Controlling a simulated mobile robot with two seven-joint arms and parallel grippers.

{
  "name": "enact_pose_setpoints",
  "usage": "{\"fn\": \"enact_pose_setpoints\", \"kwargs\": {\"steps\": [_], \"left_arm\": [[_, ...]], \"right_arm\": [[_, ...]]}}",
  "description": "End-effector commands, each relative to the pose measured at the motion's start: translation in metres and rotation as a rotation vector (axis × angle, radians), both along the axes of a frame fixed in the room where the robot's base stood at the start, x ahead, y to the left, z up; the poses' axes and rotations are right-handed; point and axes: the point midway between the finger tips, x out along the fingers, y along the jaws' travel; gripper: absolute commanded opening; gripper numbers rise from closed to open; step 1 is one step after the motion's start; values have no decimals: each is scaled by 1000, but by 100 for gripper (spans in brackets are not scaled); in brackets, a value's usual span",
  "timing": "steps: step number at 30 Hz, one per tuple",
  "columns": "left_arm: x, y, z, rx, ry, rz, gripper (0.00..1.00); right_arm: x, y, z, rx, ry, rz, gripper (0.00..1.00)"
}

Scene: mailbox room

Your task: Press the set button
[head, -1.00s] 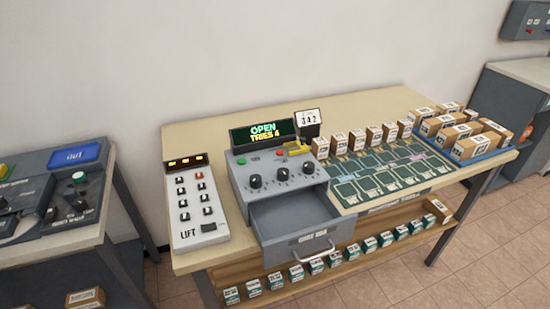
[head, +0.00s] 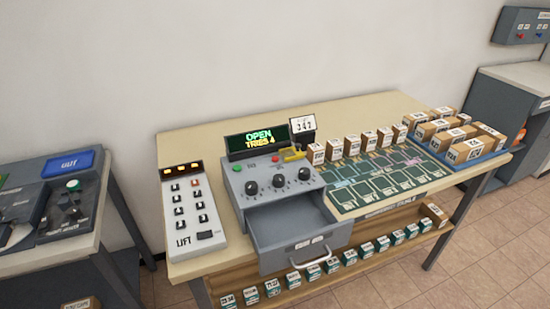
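A grey console (head: 233,191) stands on the table with three black knobs (head: 278,181), a green button (head: 238,168), a red button (head: 276,159) and a yellow lever (head: 293,155). The button labels are too small to read, so I cannot tell which one is the set button. The display (head: 257,140) above reads OPEN and TRIES 4. The console's drawer (head: 290,259) is pulled out and looks empty. Neither of my grippers is in view.
A LIFT panel (head: 211,222) with several black buttons is left of the console. Small boxes (head: 351,147) and a green sorting mat (head: 345,199) are to the right, with a blue tray of cartons (head: 470,164) beyond. The open drawer juts past the table's front edge.

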Motion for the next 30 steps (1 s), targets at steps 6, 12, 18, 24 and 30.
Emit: {"fn": "enact_pose_setpoints", "kwargs": {"steps": [6, 12, 18, 24, 30], "left_arm": [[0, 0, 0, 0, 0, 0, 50], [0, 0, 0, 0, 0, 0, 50], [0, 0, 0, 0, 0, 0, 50], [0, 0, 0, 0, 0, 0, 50], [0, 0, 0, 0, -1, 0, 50]], "right_arm": [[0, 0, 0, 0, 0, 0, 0], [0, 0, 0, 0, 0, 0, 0], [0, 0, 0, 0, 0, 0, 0], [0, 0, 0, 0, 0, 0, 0], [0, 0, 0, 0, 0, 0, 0]]}}
